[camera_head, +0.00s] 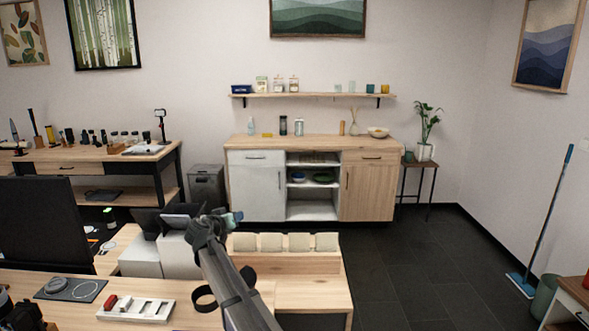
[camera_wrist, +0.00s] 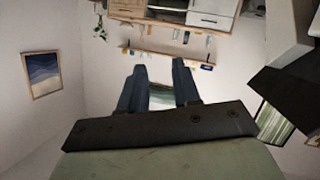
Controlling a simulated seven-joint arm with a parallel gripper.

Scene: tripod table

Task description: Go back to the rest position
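My arm rises from the bottom of the head view, above the near wooden table. My gripper (camera_head: 236,216) is at its far end, small and partly hidden by the wrist, in front of the white cabinet. In the wrist view my gripper (camera_wrist: 159,72) shows two dark blue fingers standing apart with nothing between them. The room appears upside down there, with the shelf and cabinet beyond the fingertips. The gripper appears clear of the furniture.
The near wooden table (camera_head: 312,290) holds a white tray (camera_head: 136,308) and a grey mat (camera_head: 70,290) at left. A black monitor (camera_head: 45,222) stands left of the arm. A wooden cabinet (camera_head: 368,190) stands at the back wall. Dark floor (camera_head: 420,265) is open at right.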

